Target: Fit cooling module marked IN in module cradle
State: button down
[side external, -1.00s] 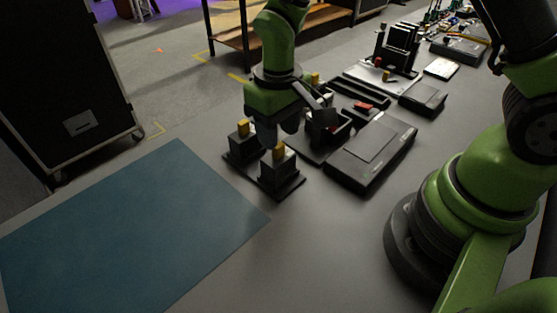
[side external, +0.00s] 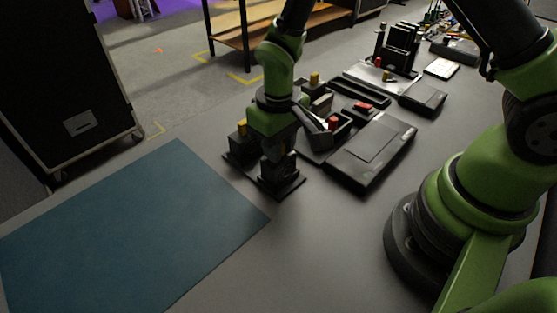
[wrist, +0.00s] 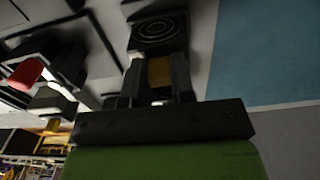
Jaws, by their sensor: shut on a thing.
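My gripper (side external: 276,158) is down over the near post of a black two-post stand (side external: 292,188) in the side view. In the wrist view my gripper (wrist: 160,82) is shut on a yellow grip (wrist: 159,71) between its fingers. A dark block with a ringed, fan-like face (wrist: 157,30) lies just beyond the fingers. The other post of the stand has a yellow top (side external: 242,128). No IN mark can be read, and I cannot tell which block is the cooling module or whether the gripped part is lifted.
A flat black case (side external: 370,152) lies right of the stand. Behind are a block with a red knob (side external: 333,123), a yellow-topped block (side external: 314,79) and a small black case (side external: 422,99). A blue mat (side external: 130,230) leaves free room on the left.

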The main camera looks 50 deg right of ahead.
jog(key=shift+r, duration=4.5)
jog(key=d+f, duration=0.4)
jog(key=d, duration=1.4)
jog(key=shift+f, duration=0.2)
jog(key=shift+f, duration=0.2)
jog(key=shift+f, duration=0.4)
jog(key=shift+f, duration=0.15)
jog(key=shift+f, duration=0.45)
